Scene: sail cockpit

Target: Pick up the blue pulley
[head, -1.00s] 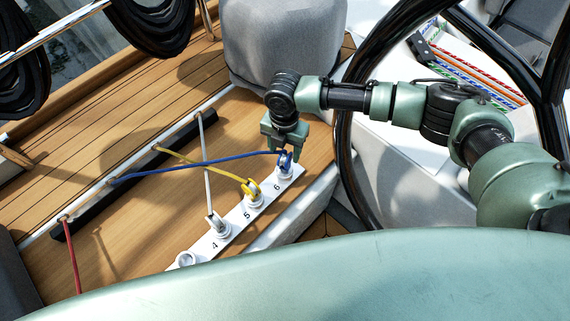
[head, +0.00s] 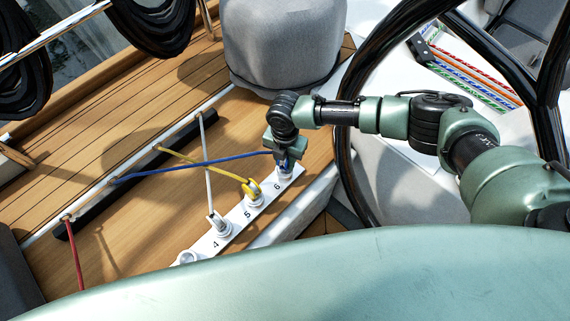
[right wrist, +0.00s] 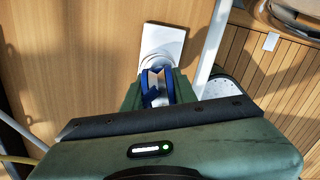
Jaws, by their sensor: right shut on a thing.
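The blue pulley (right wrist: 153,88) shows between the fingers of my right gripper in the right wrist view, over the end of the white numbered strip. In the head view my right gripper (head: 285,158) is down at the position marked 6 and shut on the pulley, which it mostly hides. The blue rope (head: 190,166) runs left from there to the dark rail. My left gripper is not in view.
A yellow pulley (head: 253,190) stands at 5 and a white pulley (head: 217,222) at 4 on the white strip (head: 236,216). A white rope (head: 206,160) crosses the blue one. The steering wheel (head: 343,150) stands close right of my gripper.

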